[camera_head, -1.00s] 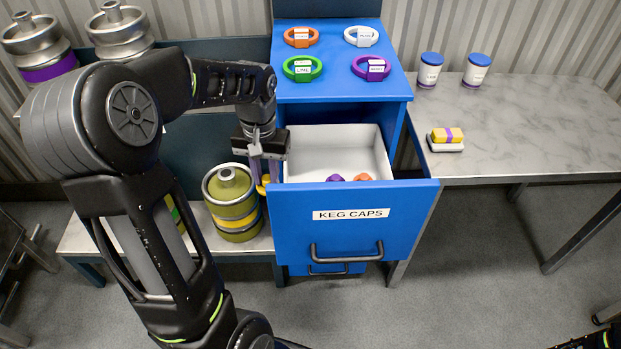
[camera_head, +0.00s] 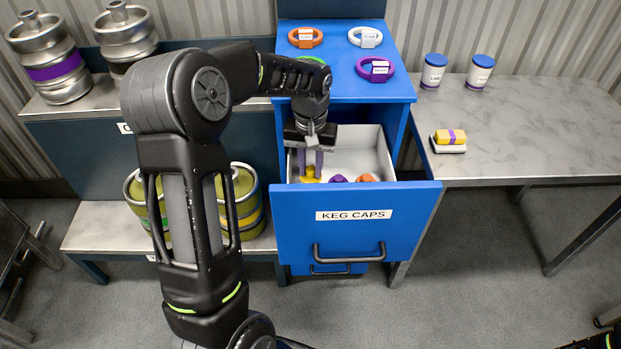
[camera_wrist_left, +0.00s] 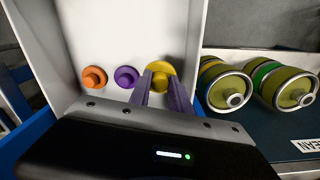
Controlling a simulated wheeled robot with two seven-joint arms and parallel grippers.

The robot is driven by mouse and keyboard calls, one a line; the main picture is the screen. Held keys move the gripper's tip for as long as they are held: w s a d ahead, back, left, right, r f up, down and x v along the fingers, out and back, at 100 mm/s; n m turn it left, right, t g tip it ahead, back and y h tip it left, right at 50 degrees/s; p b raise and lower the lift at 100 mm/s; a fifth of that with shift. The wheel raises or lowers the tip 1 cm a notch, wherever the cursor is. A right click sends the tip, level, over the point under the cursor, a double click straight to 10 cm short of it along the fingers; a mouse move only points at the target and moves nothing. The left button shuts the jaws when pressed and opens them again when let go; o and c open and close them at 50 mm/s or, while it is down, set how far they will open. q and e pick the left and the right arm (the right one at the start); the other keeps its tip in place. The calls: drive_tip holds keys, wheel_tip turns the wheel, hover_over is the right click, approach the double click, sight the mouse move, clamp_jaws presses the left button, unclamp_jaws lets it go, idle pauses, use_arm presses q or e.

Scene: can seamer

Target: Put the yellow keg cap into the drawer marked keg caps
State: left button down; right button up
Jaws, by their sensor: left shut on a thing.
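The yellow keg cap (camera_head: 310,174) is between the fingers of my left gripper (camera_head: 311,165), which is shut on it. It is inside the open drawer marked keg caps (camera_head: 354,234), at the drawer's left side. The left wrist view also shows the yellow cap (camera_wrist_left: 161,75) at the tips of the purple fingers (camera_wrist_left: 160,88). A purple cap (camera_head: 338,178) and an orange cap (camera_head: 366,177) lie to its right in the drawer. I cannot tell whether the yellow cap touches the drawer floor. My right gripper is not in view.
Colored rings (camera_head: 375,68) lie on the blue cabinet top. Olive kegs (camera_head: 245,205) stand on the lower shelf left of the drawer.

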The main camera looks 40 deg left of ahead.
sight(310, 179)
use_arm(q)
drive_tip(key=shift+f, duration=2.3)
drive_tip(key=shift+f+b, duration=0.55)
drive_tip(key=shift+f, duration=0.05)
drive_tip(key=c, duration=1.2)
unclamp_jaws()
drive_tip(key=shift+r+p, duration=0.5)
drive_tip(key=shift+r, duration=0.15)
wheel_tip(310, 179, up, 8)
drive_tip(key=shift+f, duration=0.25)
